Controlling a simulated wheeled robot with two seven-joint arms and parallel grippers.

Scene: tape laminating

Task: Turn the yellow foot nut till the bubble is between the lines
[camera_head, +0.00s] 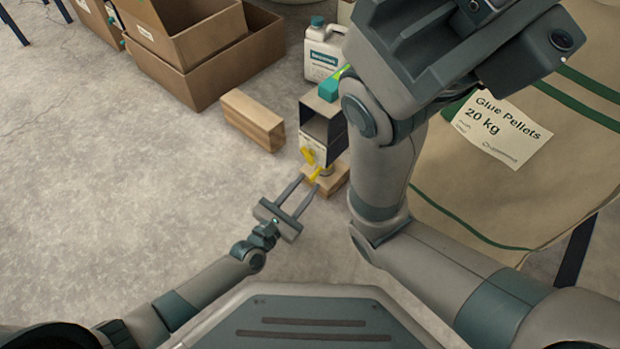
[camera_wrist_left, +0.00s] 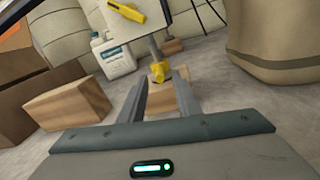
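The yellow foot nut (camera_head: 317,174) sits low under a grey box-shaped machine (camera_head: 322,128), above a wooden block (camera_head: 334,182). In the left wrist view the nut (camera_wrist_left: 158,72) shows on a post, beyond and between the fingertips. My left gripper (camera_head: 306,183) is open, its two fingers pointing at the nut; I cannot tell whether they touch it. A yellow lever (camera_wrist_left: 127,11) is higher on the machine's front. A teal piece with a bright green part (camera_head: 330,88) is on top; no bubble or lines can be made out. My right arm is raised at the right, its fingertips out of view.
A wooden beam (camera_head: 252,120) lies left of the machine. Cardboard boxes (camera_head: 190,50) stand at the back left and a white jug (camera_head: 322,50) behind. A large glue-pellet sack (camera_head: 480,190) fills the right. The floor at left (camera_head: 120,200) is clear.

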